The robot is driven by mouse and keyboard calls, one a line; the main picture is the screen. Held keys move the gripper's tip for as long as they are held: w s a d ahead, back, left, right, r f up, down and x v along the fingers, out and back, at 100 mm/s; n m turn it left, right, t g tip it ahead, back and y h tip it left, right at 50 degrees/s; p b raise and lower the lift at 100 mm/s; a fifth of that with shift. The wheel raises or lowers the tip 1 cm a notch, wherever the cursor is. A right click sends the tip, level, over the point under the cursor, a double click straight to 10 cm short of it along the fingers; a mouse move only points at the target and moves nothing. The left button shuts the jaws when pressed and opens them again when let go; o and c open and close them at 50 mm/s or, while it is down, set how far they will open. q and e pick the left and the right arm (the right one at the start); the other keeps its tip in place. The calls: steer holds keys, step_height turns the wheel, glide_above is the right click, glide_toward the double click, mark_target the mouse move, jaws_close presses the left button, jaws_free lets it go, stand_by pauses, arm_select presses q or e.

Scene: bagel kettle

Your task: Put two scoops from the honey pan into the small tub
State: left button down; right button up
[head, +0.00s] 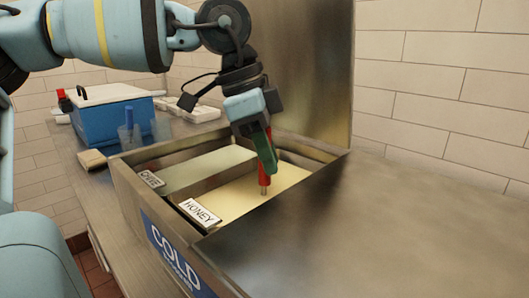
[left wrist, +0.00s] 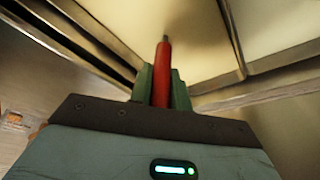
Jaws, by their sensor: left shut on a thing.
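My left gripper (head: 268,150) is shut on a red-handled tool (head: 264,178) and points down over the honey pan (head: 232,200). The pan holds a pale yellow, flat-looking mass and bears a label reading HONEY. The tool's metal lower end reaches the pale surface or stops just above it; I cannot tell which. In the left wrist view, the red handle (left wrist: 163,75) sits between the green fingers (left wrist: 162,85), with its metal tip toward the pale surface. The tool's working end is not clearly visible. I cannot make out the small tub for certain. My right gripper is not in view.
A second pan with a pale filling (head: 205,167) lies beside the honey pan, its label partly readable. A metal lid or counter (head: 400,220) covers the right side. A blue box with a white lid (head: 105,118) and clear containers (head: 130,137) stand at the back left.

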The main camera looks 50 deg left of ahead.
arm_select(q)
steer(key=shift+s+a, duration=0.1)
steer(key=shift+a, duration=0.05)
steer(key=shift+s+a, duration=0.25)
steer(key=shift+a, duration=0.1)
steer(key=shift+s+a+p, duration=0.4)
steer(key=shift+s+a, duration=0.45)
steer(key=shift+a, duration=0.3)
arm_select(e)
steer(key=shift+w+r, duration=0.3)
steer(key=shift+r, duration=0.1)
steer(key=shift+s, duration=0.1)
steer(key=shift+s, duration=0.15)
